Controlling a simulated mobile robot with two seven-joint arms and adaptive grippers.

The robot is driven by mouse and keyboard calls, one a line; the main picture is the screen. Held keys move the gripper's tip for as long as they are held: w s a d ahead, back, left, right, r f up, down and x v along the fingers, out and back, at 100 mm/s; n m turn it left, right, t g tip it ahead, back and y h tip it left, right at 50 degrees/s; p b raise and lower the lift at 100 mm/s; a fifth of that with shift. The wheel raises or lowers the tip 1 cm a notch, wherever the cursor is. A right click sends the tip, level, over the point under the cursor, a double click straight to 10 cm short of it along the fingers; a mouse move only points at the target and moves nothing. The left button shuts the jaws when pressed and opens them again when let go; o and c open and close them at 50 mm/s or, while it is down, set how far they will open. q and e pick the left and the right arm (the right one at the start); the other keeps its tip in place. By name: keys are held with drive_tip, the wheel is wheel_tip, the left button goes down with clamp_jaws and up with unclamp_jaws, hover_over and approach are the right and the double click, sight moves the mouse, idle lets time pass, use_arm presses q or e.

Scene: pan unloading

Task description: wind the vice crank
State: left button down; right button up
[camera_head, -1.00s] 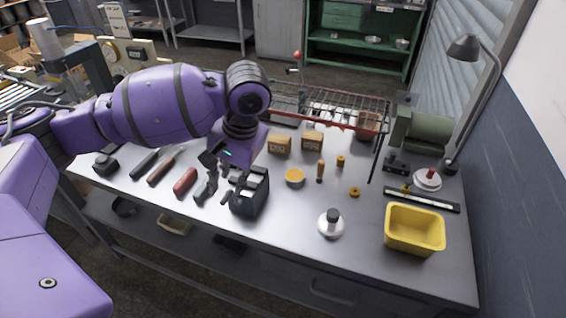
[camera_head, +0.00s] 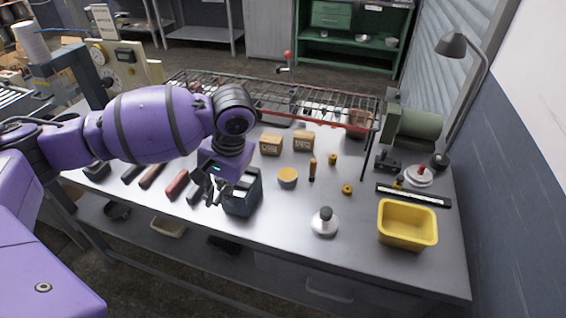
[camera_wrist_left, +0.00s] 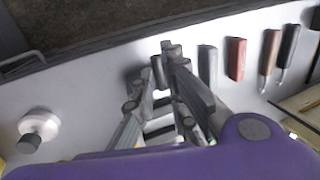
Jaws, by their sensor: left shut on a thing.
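The vice (camera_head: 243,194) is a dark block standing on the metal bench, left of the middle. My left gripper (camera_head: 211,196) is at its left front side, pointing down. In the left wrist view the gripper's fingertips (camera_wrist_left: 168,52) are drawn close together, shut on the vice crank, which is mostly hidden by the fingers. Part of the dark vice with pale bars shows between the fingers. My right gripper is in neither view.
Several hand tools, one with a red handle (camera_head: 177,184), lie left of the vice. An orange-lidded tin (camera_head: 287,178), small cardboard boxes (camera_head: 271,145), a white knobbed piece (camera_head: 324,222) and a yellow bin (camera_head: 407,225) stand to the right. A wire rack (camera_head: 330,103) runs along the back.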

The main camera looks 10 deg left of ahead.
use_arm(q)
drive_tip(key=shift+f, duration=0.15)
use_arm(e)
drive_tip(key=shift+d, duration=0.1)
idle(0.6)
use_arm(q)
drive_tip(key=shift+a+h, duration=0.1)
drive_tip(key=shift+h, duration=0.2)
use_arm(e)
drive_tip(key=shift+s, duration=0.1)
use_arm(q)
drive_tip(key=a+f+h, duration=0.1)
drive_tip(key=h, duration=0.2)
drive_tip(key=a+f+h, duration=0.1)
drive_tip(key=a+h, duration=0.1)
drive_tip(key=h, duration=0.1)
drive_tip(key=a+f+h, duration=0.1)
drive_tip(key=a+h, duration=0.1)
drive_tip(key=h, duration=0.2)
drive_tip(key=shift+w+f+g, duration=0.15)
drive_tip(key=shift+g, duration=0.25)
drive_tip(key=shift+f+h+b, duration=0.1)
drive_tip(key=shift+h+b, duration=0.2)
drive_tip(key=shift+h, duration=0.2)
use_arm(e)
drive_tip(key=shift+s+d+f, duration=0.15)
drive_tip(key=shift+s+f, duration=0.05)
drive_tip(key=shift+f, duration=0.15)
